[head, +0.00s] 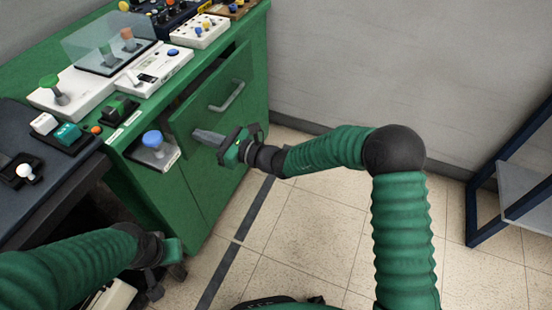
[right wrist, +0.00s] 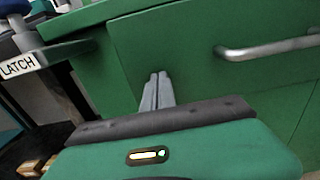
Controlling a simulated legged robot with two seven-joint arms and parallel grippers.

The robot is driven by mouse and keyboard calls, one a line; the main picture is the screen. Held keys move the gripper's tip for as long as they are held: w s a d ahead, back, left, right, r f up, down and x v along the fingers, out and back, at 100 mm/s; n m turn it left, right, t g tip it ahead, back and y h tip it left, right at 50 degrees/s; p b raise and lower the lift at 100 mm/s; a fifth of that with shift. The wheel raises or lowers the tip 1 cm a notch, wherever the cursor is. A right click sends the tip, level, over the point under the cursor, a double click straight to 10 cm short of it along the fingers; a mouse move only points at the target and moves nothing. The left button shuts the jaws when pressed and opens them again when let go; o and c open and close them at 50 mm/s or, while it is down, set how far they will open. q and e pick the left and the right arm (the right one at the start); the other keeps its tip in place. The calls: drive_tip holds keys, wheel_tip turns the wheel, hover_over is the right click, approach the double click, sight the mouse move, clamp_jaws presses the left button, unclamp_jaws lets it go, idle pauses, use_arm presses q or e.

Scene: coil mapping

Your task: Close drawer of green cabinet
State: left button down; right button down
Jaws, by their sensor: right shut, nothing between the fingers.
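The green cabinet (head: 150,195) stands at the left in the head view. Its drawer front (head: 208,110), with a metal handle (head: 228,97), stands out a little from the body, with a dark gap along its top. The handle also shows in the right wrist view (right wrist: 268,48). My right gripper (head: 198,134) is shut and empty, its fingertips at the lower left part of the drawer front. In the right wrist view the closed fingers (right wrist: 158,78) point at the green panel; I cannot tell if they touch. My left gripper (head: 165,262) is low at the left, its fingers unclear.
A blue knob on a plate (head: 153,150) juts out left of the drawer; a LATCH label (right wrist: 17,67) shows near it in the wrist view. Control boxes (head: 150,70) cover the cabinet top. A dark blue frame (head: 500,180) stands right. The tiled floor between is clear.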

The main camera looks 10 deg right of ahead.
sight(189, 130)
drive_tip(key=x, duration=0.4)
drive_tip(key=shift+w+a, duration=0.15)
drive_tip(key=shift+r, duration=0.2)
drive_tip(key=shift+r, duration=0.15)
